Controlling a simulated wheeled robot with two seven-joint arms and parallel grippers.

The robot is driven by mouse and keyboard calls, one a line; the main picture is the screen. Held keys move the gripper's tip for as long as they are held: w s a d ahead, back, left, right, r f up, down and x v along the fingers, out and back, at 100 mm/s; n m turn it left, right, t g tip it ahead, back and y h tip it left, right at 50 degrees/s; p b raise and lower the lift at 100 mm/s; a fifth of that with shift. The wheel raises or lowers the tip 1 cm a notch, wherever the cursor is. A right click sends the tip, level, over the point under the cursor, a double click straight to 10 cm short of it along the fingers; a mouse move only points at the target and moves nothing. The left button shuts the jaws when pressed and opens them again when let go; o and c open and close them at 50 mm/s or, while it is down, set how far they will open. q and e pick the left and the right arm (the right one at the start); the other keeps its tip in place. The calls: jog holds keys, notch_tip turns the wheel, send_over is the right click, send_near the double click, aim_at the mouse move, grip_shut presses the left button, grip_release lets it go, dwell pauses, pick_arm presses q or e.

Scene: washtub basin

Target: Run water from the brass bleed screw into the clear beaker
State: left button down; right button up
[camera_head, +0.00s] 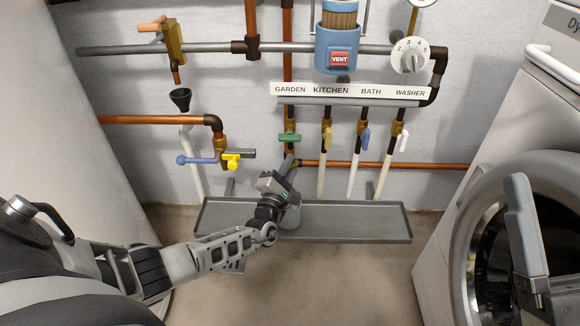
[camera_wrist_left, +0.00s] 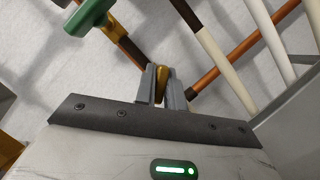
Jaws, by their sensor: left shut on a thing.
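My left gripper (camera_head: 287,172) reaches over the tray to the pipe below the green garden handle (camera_head: 290,138). In the left wrist view its two fingers (camera_wrist_left: 161,88) are shut on the brass bleed screw (camera_wrist_left: 162,82), a small brass piece at the pipe's lower end. The clear beaker (camera_head: 291,218) stands in the grey tray just below and behind my gripper, and is partly hidden by it. I cannot make out water in it or falling into it. My right gripper is not in view.
The grey tray (camera_head: 365,237) lies under the pipes. Yellow, blue and white valve handles hang to the right of the green one. A blue lever valve (camera_head: 195,160) and black funnel (camera_head: 180,97) are on the left. A washer (camera_head: 450,215) stands at right.

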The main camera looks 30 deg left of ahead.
pick_arm(q)
jog(key=n+y, duration=0.1)
jog(key=n, duration=0.2)
jog(key=n+y, duration=0.1)
jog(key=n, duration=0.1)
jog(key=shift+n+t, duration=0.3)
jog(key=shift+n, duration=0.1)
jog(key=shift+s+n+y, duration=0.1)
jog(key=shift+n+y, duration=0.8)
jog(key=shift+n, duration=0.6)
jog(key=shift+n+y, duration=0.9)
jog(key=shift+n, duration=0.6)
jog(key=shift+g, duration=0.4)
jog(key=c, duration=1.8)
grip_release()
jog(key=shift+o, duration=0.2)
